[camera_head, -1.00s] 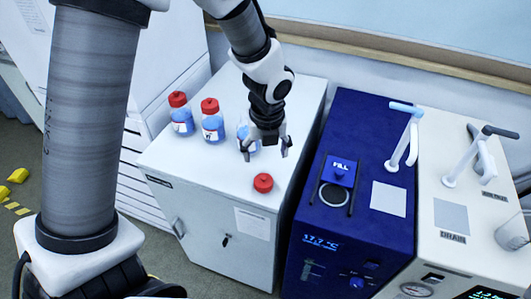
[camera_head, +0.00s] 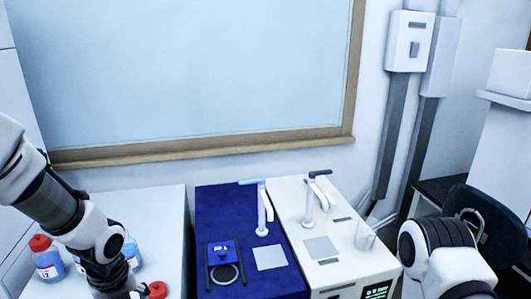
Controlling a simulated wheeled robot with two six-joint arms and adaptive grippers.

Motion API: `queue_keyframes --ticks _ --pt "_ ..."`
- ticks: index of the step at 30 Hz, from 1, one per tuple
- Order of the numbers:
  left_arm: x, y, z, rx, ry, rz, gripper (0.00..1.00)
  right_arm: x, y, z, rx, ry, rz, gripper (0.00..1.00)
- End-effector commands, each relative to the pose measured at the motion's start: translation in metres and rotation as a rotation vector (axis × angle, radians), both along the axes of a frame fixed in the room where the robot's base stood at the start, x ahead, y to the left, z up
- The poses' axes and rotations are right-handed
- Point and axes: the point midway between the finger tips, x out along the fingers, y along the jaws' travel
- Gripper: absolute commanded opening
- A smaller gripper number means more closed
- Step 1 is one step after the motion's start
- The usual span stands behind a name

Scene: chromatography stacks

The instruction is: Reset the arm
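My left arm comes in from the left and bends down in front of the white cabinet. My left gripper (camera_head: 112,292) is cut off by the bottom edge, so its fingertips are hidden. A bottle with a red cap and blue liquid (camera_head: 48,262) stands to its left on the cabinet. Another bottle (camera_head: 132,254) is partly hidden behind the wrist. A red cap (camera_head: 157,289) shows just right of the gripper. My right arm shows at the bottom right as a white and dark link. My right gripper is out of the picture.
The white cabinet (camera_head: 165,215) stands at the left. Beside it are a blue unit (camera_head: 213,206) with a swivel spout and a cream unit (camera_head: 290,210) with a similar spout. A clear beaker (camera_head: 365,236) is at the cream unit's right. A dark chair (camera_head: 480,215) stands behind my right arm.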

Motion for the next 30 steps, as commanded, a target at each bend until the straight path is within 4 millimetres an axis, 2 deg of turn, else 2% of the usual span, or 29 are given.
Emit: queue_keyframes --ticks 7,11,17,20,23,24,26,28,30 --pt "-0.022 0.0 -0.048 0.002 0.125 -0.001 0.78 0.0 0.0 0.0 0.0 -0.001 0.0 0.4" --pt "-0.043 -0.001 -0.078 0.002 0.212 -0.002 0.78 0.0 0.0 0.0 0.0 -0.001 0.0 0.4" --pt "-0.097 -0.005 -0.134 -0.01 0.381 0.022 0.78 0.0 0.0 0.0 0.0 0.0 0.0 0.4" --pt "-0.134 -0.012 -0.169 -0.022 0.456 0.113 0.78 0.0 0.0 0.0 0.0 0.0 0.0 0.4" --pt "-0.184 -0.022 -0.211 -0.017 0.51 0.353 0.78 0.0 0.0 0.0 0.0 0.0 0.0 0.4" --pt "-0.208 -0.027 -0.228 -0.002 0.517 0.52 0.78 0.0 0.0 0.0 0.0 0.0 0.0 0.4" --pt "-0.236 -0.033 -0.249 0.028 0.492 0.797 0.78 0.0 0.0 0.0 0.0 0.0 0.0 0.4" --pt "-0.253 -0.036 -0.264 0.059 0.42 1.13 0.78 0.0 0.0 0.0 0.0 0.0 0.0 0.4" --pt "-0.255 -0.036 -0.273 0.066 0.31 1.461 0.78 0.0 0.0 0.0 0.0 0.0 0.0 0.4"
